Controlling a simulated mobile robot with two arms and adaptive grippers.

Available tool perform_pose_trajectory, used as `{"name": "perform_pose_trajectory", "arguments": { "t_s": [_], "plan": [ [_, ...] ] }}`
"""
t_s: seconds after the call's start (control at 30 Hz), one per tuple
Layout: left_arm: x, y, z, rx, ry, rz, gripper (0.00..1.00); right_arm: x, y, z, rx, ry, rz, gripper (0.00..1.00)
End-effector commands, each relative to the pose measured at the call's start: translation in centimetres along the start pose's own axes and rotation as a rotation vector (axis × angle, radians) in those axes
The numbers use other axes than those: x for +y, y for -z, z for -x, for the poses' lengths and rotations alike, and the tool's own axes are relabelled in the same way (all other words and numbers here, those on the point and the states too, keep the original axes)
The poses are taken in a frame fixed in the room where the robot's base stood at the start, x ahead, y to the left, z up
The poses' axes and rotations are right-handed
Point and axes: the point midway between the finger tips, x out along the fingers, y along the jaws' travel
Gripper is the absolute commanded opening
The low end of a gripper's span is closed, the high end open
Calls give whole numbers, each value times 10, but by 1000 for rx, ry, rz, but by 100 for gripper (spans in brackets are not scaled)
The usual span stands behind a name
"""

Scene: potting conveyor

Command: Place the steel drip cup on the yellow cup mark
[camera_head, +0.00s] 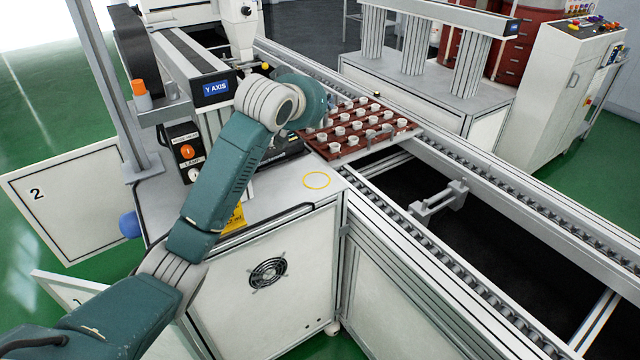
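The yellow cup mark (317,180) is a thin ring on the light top of the machine cabinet, near its right edge. The ring is empty. I cannot make out the steel drip cup; my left arm covers part of the cabinet top. My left arm comes in from the lower left and reaches over the cabinet, with its wrist above and behind the mark. My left gripper (314,124) is beyond the wrist, near the tray's left end, and mostly hidden. Its fingers and anything in them cannot be made out. My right gripper is not in view.
A red-brown tray (346,158) with several small white cups sits on the conveyor (404,226) behind the mark. The Y-axis unit (217,88) and a control box (183,150) stand at the left. The cabinet top around the mark is clear.

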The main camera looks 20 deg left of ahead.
Motion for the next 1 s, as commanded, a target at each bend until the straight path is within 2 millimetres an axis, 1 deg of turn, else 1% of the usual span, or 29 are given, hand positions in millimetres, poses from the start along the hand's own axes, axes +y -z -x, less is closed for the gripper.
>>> {"name": "perform_pose_trajectory", "arguments": {
  "t_s": [0.03, 0.07, 0.17, 0.2, 0.3, 0.37, 0.47, 0.63, 0.73, 0.9, 1.0],
  "plan": [
    [-4, -15, -6, -8, 3, -1, 0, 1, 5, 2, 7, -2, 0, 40],
    [-6, -22, -9, -9, 4, -1, 0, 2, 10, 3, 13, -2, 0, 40],
    [-10, -47, -19, -8, 2, -2, 0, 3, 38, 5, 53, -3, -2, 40],
    [-12, -56, -23, -8, 2, -2, 0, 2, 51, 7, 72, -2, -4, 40],
    [-17, -81, -34, -8, 2, -1, 0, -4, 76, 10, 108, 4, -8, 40],
    [-20, -93, -39, -6, 2, -1, 0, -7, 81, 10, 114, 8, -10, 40],
    [-23, -109, -47, -5, 2, -2, 0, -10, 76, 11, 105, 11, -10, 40],
    [-25, -122, -53, -1, 0, -2, 0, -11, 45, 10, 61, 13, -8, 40],
    [-28, -134, -58, -4, 1, -2, 0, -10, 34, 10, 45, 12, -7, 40],
    [-32, -155, -67, -3, 1, -1, 0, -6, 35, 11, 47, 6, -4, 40],
    [-33, -159, -70, 0, 0, -2, 0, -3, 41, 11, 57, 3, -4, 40]
  ]
}}
